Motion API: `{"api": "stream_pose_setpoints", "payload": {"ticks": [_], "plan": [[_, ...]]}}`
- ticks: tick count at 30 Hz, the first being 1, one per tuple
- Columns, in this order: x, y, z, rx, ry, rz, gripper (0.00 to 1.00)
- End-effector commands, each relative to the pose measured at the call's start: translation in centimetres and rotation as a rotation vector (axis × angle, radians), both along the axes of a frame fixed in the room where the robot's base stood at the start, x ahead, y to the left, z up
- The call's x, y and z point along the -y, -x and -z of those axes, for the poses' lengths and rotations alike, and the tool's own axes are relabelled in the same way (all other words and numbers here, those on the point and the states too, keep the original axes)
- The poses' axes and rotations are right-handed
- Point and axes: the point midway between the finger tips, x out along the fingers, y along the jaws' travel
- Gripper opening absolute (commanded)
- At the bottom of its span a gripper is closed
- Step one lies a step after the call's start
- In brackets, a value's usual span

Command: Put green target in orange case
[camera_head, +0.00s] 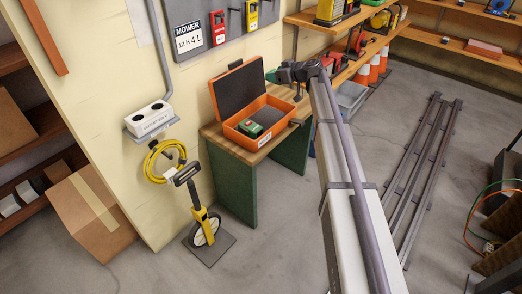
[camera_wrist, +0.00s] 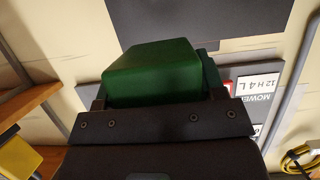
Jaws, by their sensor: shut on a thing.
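My gripper (camera_head: 285,74) is shut on the green target (camera_head: 272,76), a dark green block, in the air above and behind the right side of the case in the head view. In the wrist view the target (camera_wrist: 150,72) sits between the jaws, in front of the dark gripper body. The orange case (camera_head: 276,139) stands open on a wooden bench, its lid (camera_head: 238,88) raised at the back left. A green device with a pale face (camera_head: 250,128) lies inside the case. Part of the target is hidden by my gripper.
The wooden-topped bench (camera_head: 219,134) has green legs. A wall board with a MOWER sign (camera_head: 188,38) and hanging tools is behind. A measuring wheel (camera_head: 203,226) stands at front left. Shelves, orange cones (camera_head: 373,69) and a grey bin (camera_head: 351,95) stand beyond my arm.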

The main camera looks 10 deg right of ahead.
Motion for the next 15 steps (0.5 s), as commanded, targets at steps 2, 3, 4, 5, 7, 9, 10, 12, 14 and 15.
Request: {"api": "stream_pose_setpoints", "payload": {"ticks": [2, 3, 4, 5, 7, 9, 10, 12, 14, 15], "plan": [[-1.0, -1.5, 3.7, 0.001, -0.001, 0.0, 0.38], [-1.4, -1.8, 4.2, 0.001, -0.001, 0.0, 0.38], [-1.6, -2.0, 4.4, 0.002, -0.001, 0.001, 0.38], [-1.7, -2.2, 4.4, 0.002, -0.001, 0.001, 0.38], [-1.9, -2.3, 4.3, 0.002, -0.001, 0.002, 0.38], [-1.9, -2.3, 4.2, 0.002, -0.001, 0.002, 0.38], [-1.9, -2.3, 4.3, 0.002, -0.001, 0.002, 0.38], [-1.8, -2.2, 5.5, 0.002, -0.001, 0.002, 0.38], [-1.8, -2.2, 7.0, 0.002, -0.001, 0.002, 0.38], [-1.8, -2.2, 8.2, 0.002, -0.001, 0.001, 0.38]]}}
